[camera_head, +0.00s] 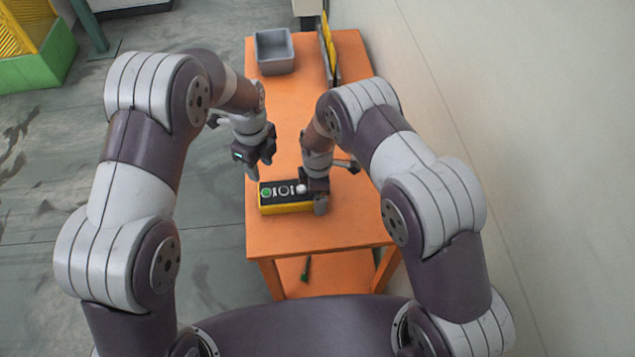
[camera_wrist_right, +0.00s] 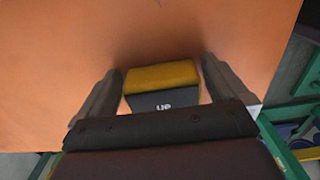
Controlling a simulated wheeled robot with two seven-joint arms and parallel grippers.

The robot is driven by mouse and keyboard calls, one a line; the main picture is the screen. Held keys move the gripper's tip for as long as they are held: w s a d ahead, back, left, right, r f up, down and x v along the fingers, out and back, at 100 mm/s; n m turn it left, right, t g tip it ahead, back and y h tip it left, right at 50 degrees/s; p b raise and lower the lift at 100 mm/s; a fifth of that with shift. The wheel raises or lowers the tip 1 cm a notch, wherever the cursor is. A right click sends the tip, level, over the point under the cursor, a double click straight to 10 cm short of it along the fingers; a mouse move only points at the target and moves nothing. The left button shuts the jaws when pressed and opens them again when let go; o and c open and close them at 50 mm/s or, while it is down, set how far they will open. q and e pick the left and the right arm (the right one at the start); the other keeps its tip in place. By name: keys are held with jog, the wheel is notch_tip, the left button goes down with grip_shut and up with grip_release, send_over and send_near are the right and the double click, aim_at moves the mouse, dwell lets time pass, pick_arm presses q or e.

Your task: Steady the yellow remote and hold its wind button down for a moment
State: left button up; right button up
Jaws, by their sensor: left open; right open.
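The yellow remote (camera_head: 287,209) lies on the orange table, its black top panel facing up. A green button (camera_head: 267,192) is at its left end, with pale round controls to the right; I cannot read which is the wind button. My right gripper (camera_head: 318,198) is open at the remote's right end and hides part of it. In the right wrist view the remote (camera_wrist_right: 162,76) lies between the spread fingers of that gripper (camera_wrist_right: 160,85), with gaps on both sides. My left gripper (camera_head: 261,170) is open and empty, above and behind the remote's left end.
The orange table (camera_head: 305,232) is clear in front of the remote. A grey bin (camera_head: 274,66) stands at its far left, and an upright yellow-and-grey rack (camera_head: 328,52) at its far right. A plain wall (camera_head: 480,110) runs along the right side.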

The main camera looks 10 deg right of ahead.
jog(key=c, duration=0.9)
pick_arm(q)
jog(key=shift+c, duration=1.2)
pick_arm(e)
jog(key=shift+c, duration=0.7)
pick_arm(q)
grip_shut()
